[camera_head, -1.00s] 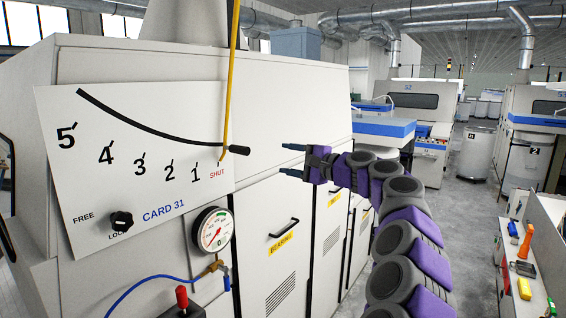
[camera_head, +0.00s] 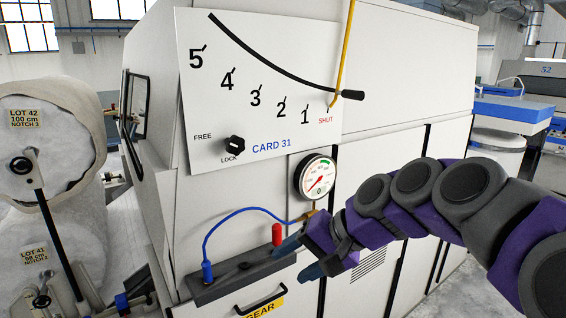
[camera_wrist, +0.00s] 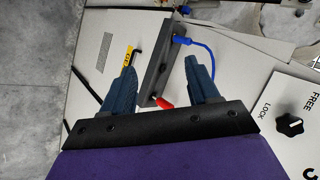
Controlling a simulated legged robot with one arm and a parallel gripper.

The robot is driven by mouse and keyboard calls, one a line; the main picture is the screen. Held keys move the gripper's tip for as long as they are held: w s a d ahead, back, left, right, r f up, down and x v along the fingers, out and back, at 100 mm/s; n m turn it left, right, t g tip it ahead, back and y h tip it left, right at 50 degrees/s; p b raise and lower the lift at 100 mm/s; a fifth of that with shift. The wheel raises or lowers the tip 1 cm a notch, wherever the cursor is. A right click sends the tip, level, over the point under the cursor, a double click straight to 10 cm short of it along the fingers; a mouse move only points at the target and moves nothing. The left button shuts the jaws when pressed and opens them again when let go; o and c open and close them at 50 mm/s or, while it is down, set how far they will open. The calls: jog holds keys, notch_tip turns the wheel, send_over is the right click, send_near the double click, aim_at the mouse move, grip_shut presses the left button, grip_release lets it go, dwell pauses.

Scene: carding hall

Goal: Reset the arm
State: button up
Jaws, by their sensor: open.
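My gripper (camera_head: 297,258) is open and empty in the head view, low in front of the white carding machine (camera_head: 400,60). Its blue fingers point left, close to a dark valve bar (camera_head: 215,288) with a red-capped lever (camera_head: 277,235). I cannot tell whether they touch. In the wrist view the two fingers of my gripper (camera_wrist: 162,90) stand apart, with the bar (camera_wrist: 158,60) and the red lever (camera_wrist: 160,102) showing between them. My purple and grey arm reaches in from the right.
A gauge (camera_head: 317,178) and blue hose (camera_head: 232,212) sit below. Large labelled rolls (camera_head: 60,140) stand at the left. Grey floor (camera_head: 455,290) shows lower right.

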jog(key=s+d+f+n+g+h+b, duration=0.1)
jog(key=s+d+f, duration=0.5)
jog(key=s+f, duration=0.7)
jog(key=s+d+f+n+g+h+b, duration=0.2)
jog(key=s+d+f+g+h+b, duration=0.2)
jog(key=s+f, duration=0.9)
jog(key=s+d+h+b, duration=0.1)
jog(key=s+h, duration=0.1)
jog(key=h, duration=0.1)
jog(key=shift+s+d+f+b, duration=0.15)
jog(key=shift+d+f+b, duration=0.1)
jog(key=shift+d+b, duration=0.15)
